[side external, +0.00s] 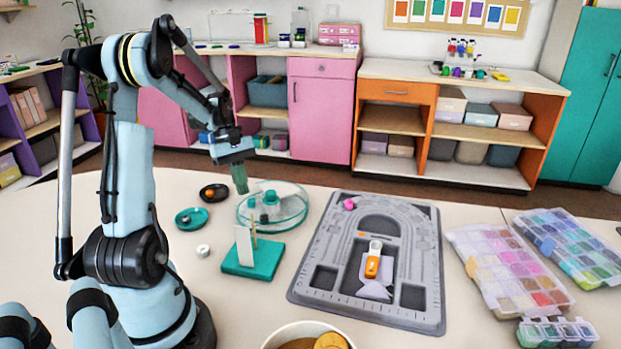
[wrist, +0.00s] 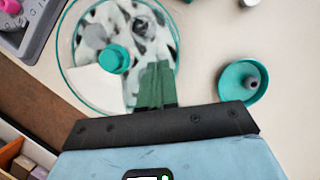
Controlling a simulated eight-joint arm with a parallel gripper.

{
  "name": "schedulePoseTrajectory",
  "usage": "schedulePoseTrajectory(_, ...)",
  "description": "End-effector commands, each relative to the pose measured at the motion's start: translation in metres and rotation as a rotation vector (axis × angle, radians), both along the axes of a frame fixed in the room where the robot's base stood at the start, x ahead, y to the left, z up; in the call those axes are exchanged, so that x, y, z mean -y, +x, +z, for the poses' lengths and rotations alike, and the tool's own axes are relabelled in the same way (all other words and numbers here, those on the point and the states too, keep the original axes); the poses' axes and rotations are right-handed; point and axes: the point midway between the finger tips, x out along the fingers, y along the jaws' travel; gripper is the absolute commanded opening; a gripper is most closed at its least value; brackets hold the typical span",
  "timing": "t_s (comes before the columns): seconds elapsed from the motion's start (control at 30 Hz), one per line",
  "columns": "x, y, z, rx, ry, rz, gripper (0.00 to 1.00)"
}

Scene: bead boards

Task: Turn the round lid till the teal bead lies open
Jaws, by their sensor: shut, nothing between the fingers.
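The round lid (side external: 297,207) is a clear disc with a teal rim and a teal knob (side external: 271,197). In the wrist view the lid (wrist: 72,75) shows dark patches, a white wedge-shaped area and the teal knob (wrist: 115,58), with a grey knob (wrist: 95,37) beside it. I cannot make out a teal bead under it. My gripper (side external: 242,190) is shut and empty, pointing down at the lid's back-left edge. In the wrist view my gripper (wrist: 156,85) overlaps the lid near its rim, apart from the knob; whether it touches is unclear.
A teal dish (side external: 183,223) with a grey piece and a dark dish (side external: 206,197) stand left of the lid. A teal stand (side external: 262,268) with an upright white card is in front. A grey bead board (side external: 318,280) lies right, with bead boxes (side external: 515,270) beyond.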

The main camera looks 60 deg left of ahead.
Motion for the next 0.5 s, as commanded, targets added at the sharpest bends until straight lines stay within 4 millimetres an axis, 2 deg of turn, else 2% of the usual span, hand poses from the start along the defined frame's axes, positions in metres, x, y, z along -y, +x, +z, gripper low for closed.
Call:
schedulePoseTrajectory(0.2,-0.014,-0.002,0.035,0.0,0.0,0.0,0.0)
schedulePoseTrajectory(0.4,-0.021,-0.003,0.054,0.001,0.0,0.0,0.0)
schedulePoseTrajectory(0.43,-0.022,-0.003,0.056,0.001,0.0,0.0,0.02)
schedulePoseTrajectory(0.5,-0.021,-0.002,0.06,0.0,0.006,-0.006,0.12)
